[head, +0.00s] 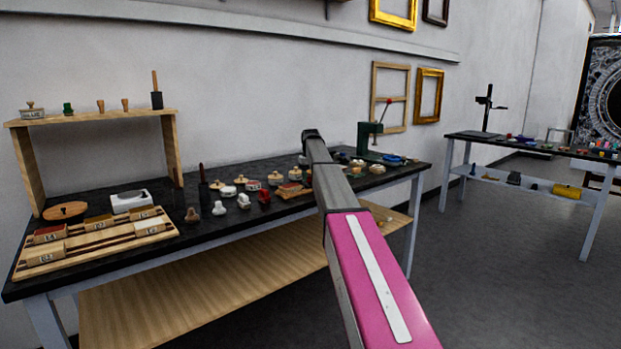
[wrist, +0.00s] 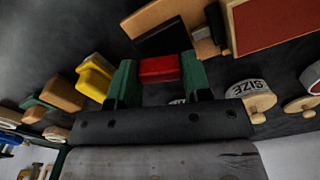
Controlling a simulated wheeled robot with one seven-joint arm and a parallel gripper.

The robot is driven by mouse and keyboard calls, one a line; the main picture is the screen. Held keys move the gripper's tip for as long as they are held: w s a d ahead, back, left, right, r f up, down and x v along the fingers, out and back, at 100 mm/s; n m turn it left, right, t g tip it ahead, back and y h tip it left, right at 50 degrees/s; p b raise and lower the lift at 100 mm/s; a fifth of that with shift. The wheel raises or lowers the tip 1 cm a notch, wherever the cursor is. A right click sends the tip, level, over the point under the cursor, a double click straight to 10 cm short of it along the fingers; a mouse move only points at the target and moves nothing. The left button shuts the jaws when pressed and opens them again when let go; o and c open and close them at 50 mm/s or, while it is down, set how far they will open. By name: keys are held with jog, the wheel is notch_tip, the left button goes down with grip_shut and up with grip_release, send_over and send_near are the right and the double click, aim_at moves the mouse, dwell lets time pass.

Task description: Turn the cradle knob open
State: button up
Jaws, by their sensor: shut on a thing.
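In the wrist view my gripper (wrist: 159,80) has its two green-tipped fingers on either side of a small red block (wrist: 159,68). It is shut on this block. I cannot tell whether the red block is the cradle knob, as its lower part is hidden by the gripper. A black block (wrist: 163,39) lies just beyond it, close to wooden pieces. In the head view my arm crosses the black workbench (head: 110,262) and my gripper is hidden behind it. No cradle can be made out for certain there.
In the wrist view a yellow piece (wrist: 93,78) is left of my fingers, and a round item marked SIZE (wrist: 249,92) is right. A wooden box with a red panel (wrist: 276,25) is at upper right. In the head view a green press (head: 365,138) stands behind my arm.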

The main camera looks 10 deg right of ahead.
jog(key=m, duration=1.4)
jog(key=shift+m, duration=0.3)
dwell(0.4)
jog(key=o, duration=0.9)
jog(key=shift+r, duration=0.1)
notch_tip(320, 180, up, 11)
jog(key=shift+f, duration=0.15)
jog(key=shift+s, duration=0.1)
